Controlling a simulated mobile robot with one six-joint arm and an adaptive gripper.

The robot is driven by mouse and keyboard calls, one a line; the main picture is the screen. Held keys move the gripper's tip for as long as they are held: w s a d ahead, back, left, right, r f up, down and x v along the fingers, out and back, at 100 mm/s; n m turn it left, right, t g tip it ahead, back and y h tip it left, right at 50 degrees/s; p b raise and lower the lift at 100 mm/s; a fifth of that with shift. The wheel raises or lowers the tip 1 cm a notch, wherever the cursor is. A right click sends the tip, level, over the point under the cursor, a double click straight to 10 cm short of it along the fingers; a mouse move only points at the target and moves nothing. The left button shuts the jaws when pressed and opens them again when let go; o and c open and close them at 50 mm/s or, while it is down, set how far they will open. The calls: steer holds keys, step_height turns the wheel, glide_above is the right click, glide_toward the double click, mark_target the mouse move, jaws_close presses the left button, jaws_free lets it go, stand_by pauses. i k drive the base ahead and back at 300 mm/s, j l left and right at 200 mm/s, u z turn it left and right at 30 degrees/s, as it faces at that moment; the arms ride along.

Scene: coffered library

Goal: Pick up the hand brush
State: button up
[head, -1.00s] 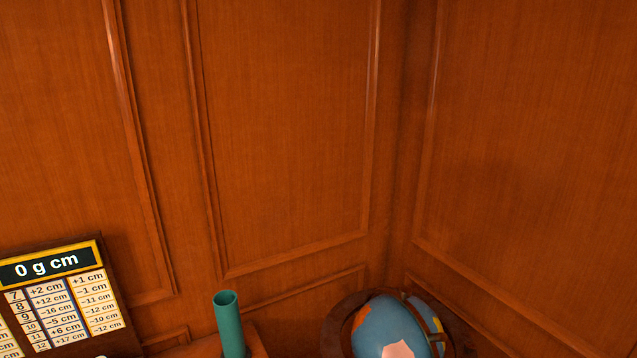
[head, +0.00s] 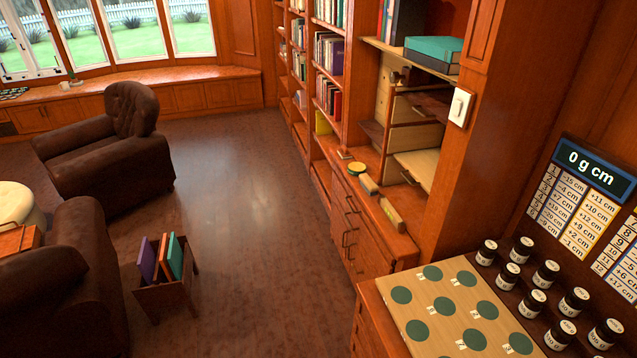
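I cannot clearly make out the hand brush. A long tan object (head: 391,214) and a shorter tan object (head: 369,184) lie on the wooden cabinet top (head: 408,242) below the bookshelf, in the head view. Either could be a brush, but they are too small to tell. My gripper is not in view.
A round yellow-lidded tin (head: 357,168) sits behind them. At right, a board with green circles (head: 470,318) and several dark jars (head: 534,302) stand before a number panel (head: 577,200). Leather armchairs (head: 110,150) and a small book rack (head: 168,290) flank open wooden floor (head: 250,230).

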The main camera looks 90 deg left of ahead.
mark_target(370, 187)
steer(key=u, duration=2.6)
steer(key=i+j+u, duration=0.15)
steer(key=j, duration=0.2)
steer(key=i+j+u, duration=0.15)
steer(key=i+j, duration=0.15)
steer(key=i+j+z, duration=0.1)
steer(key=i+j, duration=0.25)
steer(key=i, duration=0.25)
steer(key=i+j+z, duration=0.1)
steer(key=i+j, duration=0.25)
steer(key=i, duration=0.25)
steer(key=i+j+z, duration=0.1)
steer(key=i+j, duration=0.35)
steer(key=i, duration=0.15)
steer(key=i+l+z, duration=0.3)
steer(key=i+z, duration=0.7)
steer(key=i, duration=0.2)
